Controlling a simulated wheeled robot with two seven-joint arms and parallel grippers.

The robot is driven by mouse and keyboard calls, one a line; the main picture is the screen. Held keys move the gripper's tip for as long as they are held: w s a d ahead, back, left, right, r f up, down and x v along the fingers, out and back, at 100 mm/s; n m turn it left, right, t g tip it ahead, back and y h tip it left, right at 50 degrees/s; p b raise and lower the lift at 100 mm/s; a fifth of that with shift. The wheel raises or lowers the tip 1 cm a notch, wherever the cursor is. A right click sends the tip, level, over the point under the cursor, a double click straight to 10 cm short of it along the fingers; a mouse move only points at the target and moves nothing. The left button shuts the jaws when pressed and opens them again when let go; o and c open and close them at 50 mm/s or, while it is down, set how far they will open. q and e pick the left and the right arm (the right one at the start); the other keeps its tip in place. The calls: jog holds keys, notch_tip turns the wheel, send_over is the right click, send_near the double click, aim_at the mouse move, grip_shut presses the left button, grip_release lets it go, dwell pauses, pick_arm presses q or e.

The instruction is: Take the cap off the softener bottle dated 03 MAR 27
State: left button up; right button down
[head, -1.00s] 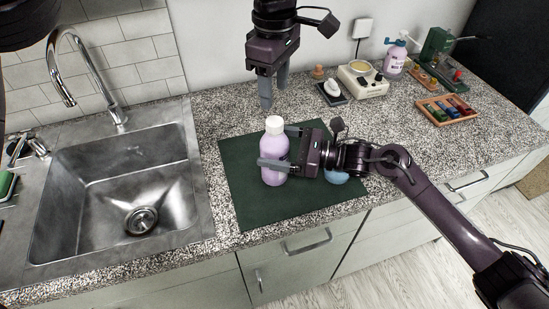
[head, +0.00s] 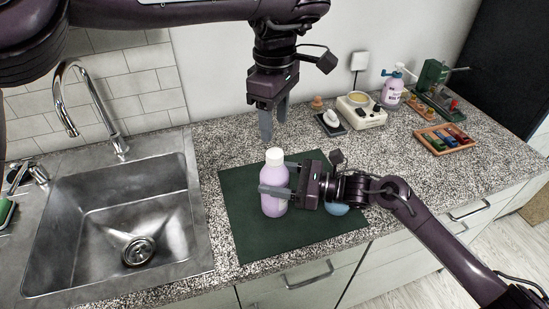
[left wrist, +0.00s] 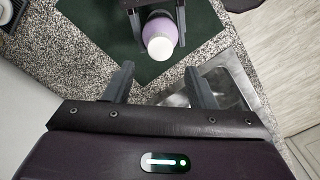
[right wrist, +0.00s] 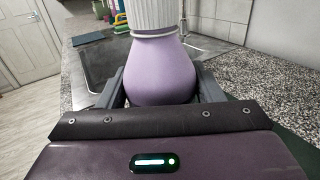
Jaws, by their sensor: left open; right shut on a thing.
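A lilac bottle (head: 274,204) with a white cap (head: 274,154) stands upright on the dark green mat (head: 240,233). My right gripper (head: 275,180) is shut around the bottle's body from the right. The right wrist view shows the lilac body (right wrist: 160,68) between its fingers and the ribbed white cap (right wrist: 152,14) above. My left gripper (head: 274,124) points down, open and empty, above and behind the cap. In the left wrist view the cap (left wrist: 160,48) lies beyond the open fingers (left wrist: 158,78), apart from them. No date is readable on the bottle.
A lilac labelled bottle with a pump top (head: 392,92) stands at the back right. Near it are a cream device (head: 362,112), a wooden tray (head: 444,140) and a green tool (head: 433,80). A blue object (head: 337,209) is partly hidden by my right gripper. A sink (head: 115,215) lies left.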

aim_at(275, 153)
pick_arm(q)
jog(key=shift+f, duration=4)
jog(key=shift+c, duration=0.2)
